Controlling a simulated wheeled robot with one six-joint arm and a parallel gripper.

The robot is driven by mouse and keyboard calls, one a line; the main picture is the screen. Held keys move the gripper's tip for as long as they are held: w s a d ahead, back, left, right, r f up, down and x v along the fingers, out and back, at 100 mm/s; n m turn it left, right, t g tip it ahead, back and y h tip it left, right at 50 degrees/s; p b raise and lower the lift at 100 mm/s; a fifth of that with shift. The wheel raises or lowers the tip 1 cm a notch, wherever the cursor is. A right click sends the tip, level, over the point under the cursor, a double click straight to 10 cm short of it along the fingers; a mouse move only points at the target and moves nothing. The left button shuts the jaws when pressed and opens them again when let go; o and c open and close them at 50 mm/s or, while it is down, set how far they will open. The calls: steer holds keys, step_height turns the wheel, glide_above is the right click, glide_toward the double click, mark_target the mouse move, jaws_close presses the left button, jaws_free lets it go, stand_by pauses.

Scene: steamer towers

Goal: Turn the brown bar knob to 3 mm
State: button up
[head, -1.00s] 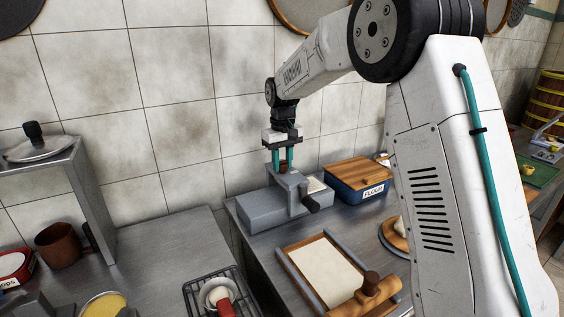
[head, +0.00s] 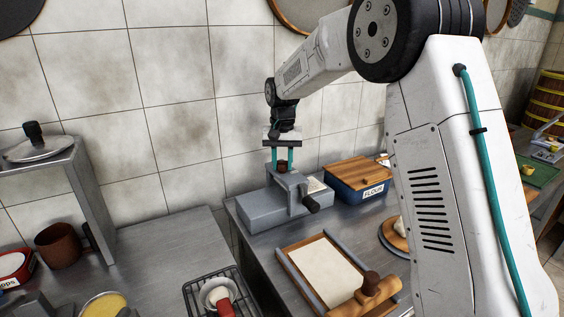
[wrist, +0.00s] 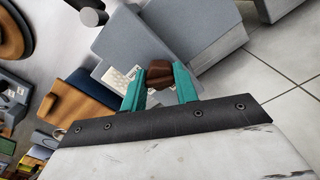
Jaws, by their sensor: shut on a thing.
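The brown bar knob (head: 282,168) sits on top of a grey metal machine (head: 262,205) on the counter by the tiled wall. The knob also shows in the wrist view (wrist: 158,70), between the two teal fingers. My gripper (head: 282,160) points down from above and is shut on the knob, with one finger on each side of it. A pale label with dark print lies on the machine beside the knob (wrist: 113,75); its marks are too small to read, so I cannot tell the setting.
A dark crank handle (head: 312,204) sticks out of the machine's front. A blue flour box (head: 354,190) with a wooden lid stands to its right. A framed board with a pale sheet (head: 322,270) and a rolling pin (head: 366,296) lie in front.

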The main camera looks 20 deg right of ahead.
mark_target(282, 163)
stand_by(0.3)
steer(key=o, duration=1)
steer(key=shift+c, duration=0.2)
steer(key=shift+r, duration=0.1)
steer(key=shift+r, duration=3.85)
